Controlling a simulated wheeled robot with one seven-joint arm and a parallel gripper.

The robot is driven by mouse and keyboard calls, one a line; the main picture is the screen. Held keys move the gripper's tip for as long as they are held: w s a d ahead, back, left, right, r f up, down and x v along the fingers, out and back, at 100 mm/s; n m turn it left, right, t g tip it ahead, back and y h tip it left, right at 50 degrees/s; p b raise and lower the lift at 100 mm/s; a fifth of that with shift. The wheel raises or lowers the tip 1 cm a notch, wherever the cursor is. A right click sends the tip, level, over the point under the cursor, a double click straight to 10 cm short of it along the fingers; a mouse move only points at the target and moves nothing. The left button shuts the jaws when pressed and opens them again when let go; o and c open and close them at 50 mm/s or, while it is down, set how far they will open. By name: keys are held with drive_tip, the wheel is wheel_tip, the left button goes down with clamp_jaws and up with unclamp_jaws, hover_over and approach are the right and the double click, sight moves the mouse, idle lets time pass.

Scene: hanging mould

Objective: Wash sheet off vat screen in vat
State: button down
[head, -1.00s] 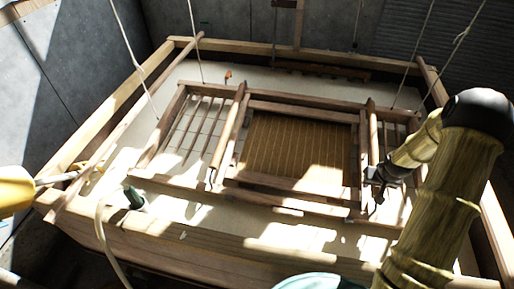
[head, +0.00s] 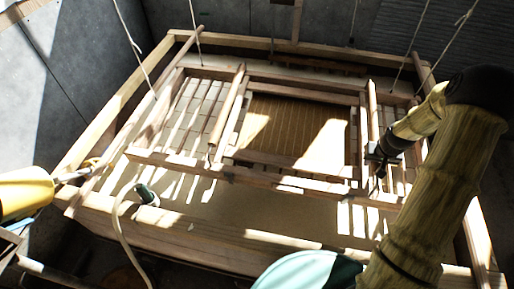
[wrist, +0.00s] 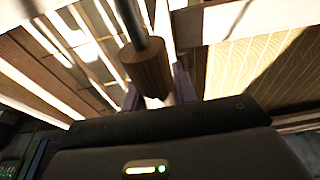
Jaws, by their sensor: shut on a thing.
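The vat screen (head: 290,135) is a brown ribbed panel in a wooden frame, hung over the large wooden vat (head: 180,222). It also shows at the right of the wrist view (wrist: 262,62). My gripper (head: 381,158) is at the right side of the frame in the head view. It is shut on a wooden handle (wrist: 148,70), which shows between the fingers in the wrist view. Bright sun patches lie across the screen. I cannot tell a separate sheet from the screen's surface. Pale liquid or pulp (head: 275,212) fills the vat below.
Ropes (head: 127,45) hang down to the frame at both sides. A hose with a dark green end (head: 147,194) lies over the vat's front left edge. A yellow object (head: 25,192) is at the far left. A teal round thing (head: 308,272) is at the bottom.

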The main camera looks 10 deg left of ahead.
wheel_tip(320, 180, up, 6)
drive_tip(key=p, duration=0.4)
drive_tip(key=shift+f, duration=0.15)
drive_tip(key=c, duration=1)
unclamp_jaws()
drive_tip(key=shift+f, duration=0.1)
drive_tip(key=shift+c, duration=0.2)
drive_tip(key=b+v, duration=0.3)
drive_tip(key=v, duration=1.4)
drive_tip(key=shift+w+r, duration=0.3)
drive_tip(key=shift+r, duration=0.05)
